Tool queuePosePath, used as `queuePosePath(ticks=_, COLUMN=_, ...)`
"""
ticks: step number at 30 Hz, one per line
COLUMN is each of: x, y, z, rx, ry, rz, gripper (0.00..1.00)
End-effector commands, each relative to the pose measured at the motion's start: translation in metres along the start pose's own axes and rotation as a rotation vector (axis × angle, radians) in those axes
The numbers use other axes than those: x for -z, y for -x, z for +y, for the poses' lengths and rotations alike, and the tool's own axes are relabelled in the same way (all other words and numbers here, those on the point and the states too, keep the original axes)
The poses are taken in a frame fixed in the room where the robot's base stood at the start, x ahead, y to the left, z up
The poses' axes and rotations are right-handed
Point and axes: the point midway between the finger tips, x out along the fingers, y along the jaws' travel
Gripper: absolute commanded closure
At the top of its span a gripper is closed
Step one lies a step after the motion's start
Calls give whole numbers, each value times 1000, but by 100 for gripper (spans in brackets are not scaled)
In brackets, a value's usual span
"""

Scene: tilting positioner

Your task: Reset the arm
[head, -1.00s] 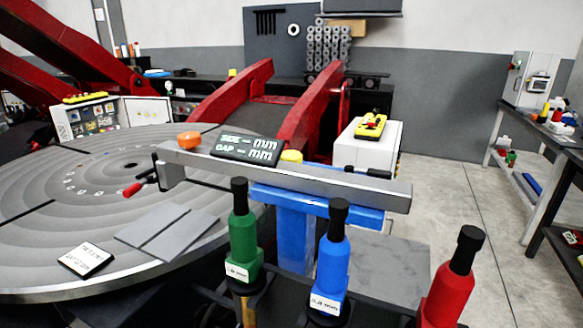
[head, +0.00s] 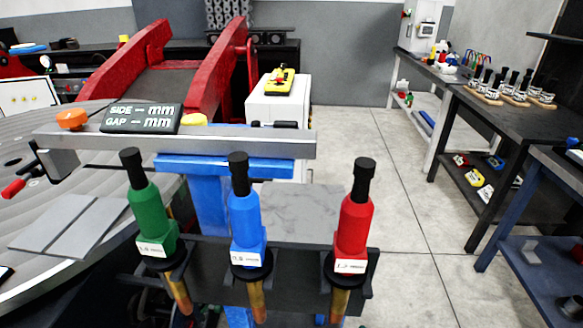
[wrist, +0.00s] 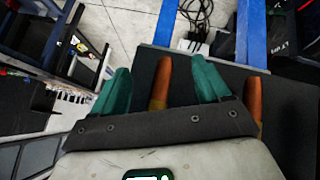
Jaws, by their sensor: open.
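My gripper (wrist: 160,72) shows in the wrist view with its two teal fingers spread apart. A copper-coloured rod (wrist: 160,82) appears in the space between the fingers, and another (wrist: 253,88) is right of the right finger. I cannot tell how far they are from the fingers; nothing looks gripped. My arm and gripper are not seen in the head view. There, a green tool (head: 148,208), a blue tool (head: 246,215) and a red tool (head: 354,225) stand upright in a dark rack (head: 305,262), with copper ends below it.
A grey bar with a gauge display (head: 140,118) lies behind the tools on a blue support (head: 208,200). A round grey turntable (head: 75,240) is at left, with red arms (head: 215,65) behind. Dark workbenches (head: 520,125) stand at right. The concrete floor (head: 385,170) between is clear.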

Motion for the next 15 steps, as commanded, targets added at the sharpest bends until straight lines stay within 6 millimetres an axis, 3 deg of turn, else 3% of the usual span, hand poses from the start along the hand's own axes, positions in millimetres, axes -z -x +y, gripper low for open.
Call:
queuePosePath(ticks=1, x=-23, y=-18, z=22, rx=-8, ry=-9, rz=-60, gripper=24)
queuePosePath(ticks=6, x=-109, y=-57, z=77, rx=30, ry=-39, rz=-253, gripper=24)
queuePosePath(ticks=10, x=-180, y=-68, z=105, rx=86, ry=-92, rz=-386, gripper=24)
queuePosePath(ticks=15, x=-255, y=-63, z=118, rx=171, ry=-174, rz=-504, gripper=24)
